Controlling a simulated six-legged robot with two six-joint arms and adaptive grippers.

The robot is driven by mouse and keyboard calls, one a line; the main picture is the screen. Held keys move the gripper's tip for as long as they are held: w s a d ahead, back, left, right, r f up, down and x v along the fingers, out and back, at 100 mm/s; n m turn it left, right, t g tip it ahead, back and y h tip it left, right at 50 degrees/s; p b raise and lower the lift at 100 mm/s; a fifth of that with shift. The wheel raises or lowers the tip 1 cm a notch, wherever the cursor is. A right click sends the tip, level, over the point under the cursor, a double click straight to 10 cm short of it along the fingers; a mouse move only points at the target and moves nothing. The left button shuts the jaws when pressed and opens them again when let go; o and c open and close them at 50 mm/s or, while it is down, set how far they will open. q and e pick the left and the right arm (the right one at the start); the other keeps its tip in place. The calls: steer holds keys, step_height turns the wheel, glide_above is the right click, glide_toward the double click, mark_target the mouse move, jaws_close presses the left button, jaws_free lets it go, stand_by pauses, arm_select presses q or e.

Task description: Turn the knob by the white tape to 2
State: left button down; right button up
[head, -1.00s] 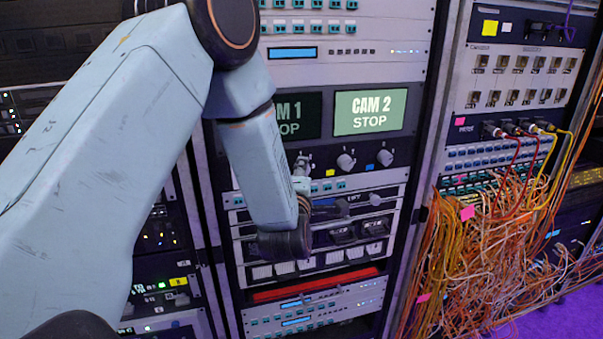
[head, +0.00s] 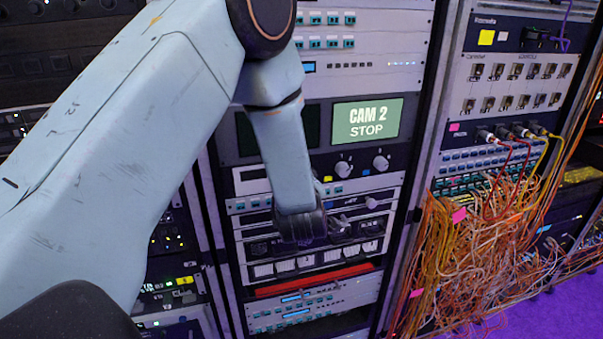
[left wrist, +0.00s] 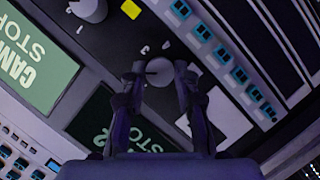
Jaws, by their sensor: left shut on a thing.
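In the left wrist view my left gripper (left wrist: 160,75) is shut on a round grey knob (left wrist: 159,71), one finger on each side. The knob sits on a dark panel below the screens; its pointer is too dim to read. Small pale marks lie beside it, and I cannot tell whether one is the white tape. In the head view my left arm hides this knob and the fingertips. A lit green screen (head: 367,119) reads CAM 2 STOP; it also shows in the left wrist view (left wrist: 32,58). The other screen (left wrist: 125,125) is dark. My right gripper is not in view.
Two more knobs, one (head: 343,168) near yellow tape (head: 328,179) and one (head: 381,163) near blue tape (head: 366,172), stand to the right. Loose orange and white cables (head: 475,245) hang at the right rack.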

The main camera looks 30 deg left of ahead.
arm_select(q)
steer(key=shift+f+m, duration=0.1)
steer(key=shift+m, duration=0.2)
stand_by(0.4)
steer(key=c, duration=1)
jaws_free()
steer(key=shift+d, duration=0.1)
steer(key=v, duration=0.7)
steer(key=shift+s+d+r, duration=0.2)
